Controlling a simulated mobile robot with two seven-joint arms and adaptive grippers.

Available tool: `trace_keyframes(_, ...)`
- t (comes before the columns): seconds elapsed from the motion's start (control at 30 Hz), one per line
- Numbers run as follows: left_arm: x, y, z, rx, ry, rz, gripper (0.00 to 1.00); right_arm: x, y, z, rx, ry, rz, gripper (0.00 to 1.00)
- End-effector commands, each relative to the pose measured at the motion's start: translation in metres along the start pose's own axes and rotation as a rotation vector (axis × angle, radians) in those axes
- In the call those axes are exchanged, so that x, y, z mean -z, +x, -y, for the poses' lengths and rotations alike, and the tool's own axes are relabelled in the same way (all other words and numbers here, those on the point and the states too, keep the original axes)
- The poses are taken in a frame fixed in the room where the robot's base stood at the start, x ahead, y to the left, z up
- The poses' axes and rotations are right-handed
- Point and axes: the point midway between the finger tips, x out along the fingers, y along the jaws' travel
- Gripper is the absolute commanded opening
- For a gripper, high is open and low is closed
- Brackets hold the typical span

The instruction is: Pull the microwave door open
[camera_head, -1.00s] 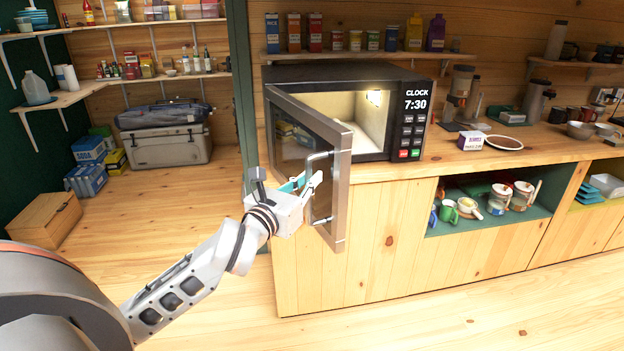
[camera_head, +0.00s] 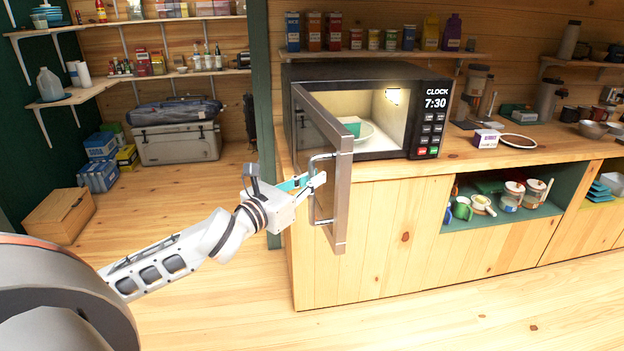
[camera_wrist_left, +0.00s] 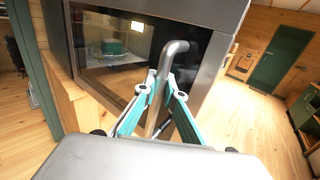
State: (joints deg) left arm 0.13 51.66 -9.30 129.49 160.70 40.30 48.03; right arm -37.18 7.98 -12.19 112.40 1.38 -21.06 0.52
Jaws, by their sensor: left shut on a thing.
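The black microwave (camera_head: 365,72) stands on the wooden counter, its inside lit. Its door (camera_head: 340,190) is hinged at the left and stands wide open, pointing out toward me. Inside, a plate (camera_head: 368,133) with a teal-and-white item (camera_head: 350,124) on it shows past the door. My left gripper (camera_head: 312,184) is shut on the door's metal handle (camera_head: 318,221). In the left wrist view the teal fingers (camera_wrist_left: 165,92) close around the upright handle bar (camera_wrist_left: 160,85). My right gripper is not in view.
A small box (camera_head: 485,138) and a dark-filled dish (camera_head: 518,141) sit on the counter to the right. An open shelf below holds mugs (camera_head: 512,196). The floor before the counter is clear. A cooler (camera_head: 178,145) stands far left.

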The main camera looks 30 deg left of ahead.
Motion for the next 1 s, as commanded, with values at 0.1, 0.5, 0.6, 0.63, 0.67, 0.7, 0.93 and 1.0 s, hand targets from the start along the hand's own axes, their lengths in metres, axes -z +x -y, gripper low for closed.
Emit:
trace_keyframes(0.1,0.004,-0.001,0.003,0.006,-0.005,-0.007,0.0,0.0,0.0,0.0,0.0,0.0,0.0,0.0)
trace_keyframes(0.5,0.003,-0.001,0.002,0.004,-0.003,-0.005,0.27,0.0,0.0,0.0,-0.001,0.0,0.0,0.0)
trace_keyframes(0.6,0.002,0.0,0.001,0.003,-0.002,-0.003,0.27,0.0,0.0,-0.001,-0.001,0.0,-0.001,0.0)
trace_keyframes(0.63,0.002,0.0,0.001,0.003,-0.002,-0.003,0.27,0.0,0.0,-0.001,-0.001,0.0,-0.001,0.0)
trace_keyframes(0.67,0.002,0.0,0.001,0.002,-0.001,-0.003,0.27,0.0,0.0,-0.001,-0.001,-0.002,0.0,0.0)
trace_keyframes(0.7,0.001,-0.001,0.001,0.002,-0.001,-0.002,0.27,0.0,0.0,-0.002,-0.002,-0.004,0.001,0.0)
trace_keyframes(0.93,0.003,-0.013,0.001,0.002,-0.001,-0.005,0.27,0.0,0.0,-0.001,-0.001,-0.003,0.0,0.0)
trace_keyframes(1.0,0.003,-0.021,0.001,0.003,0.0,-0.006,0.27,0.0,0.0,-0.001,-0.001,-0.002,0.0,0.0)
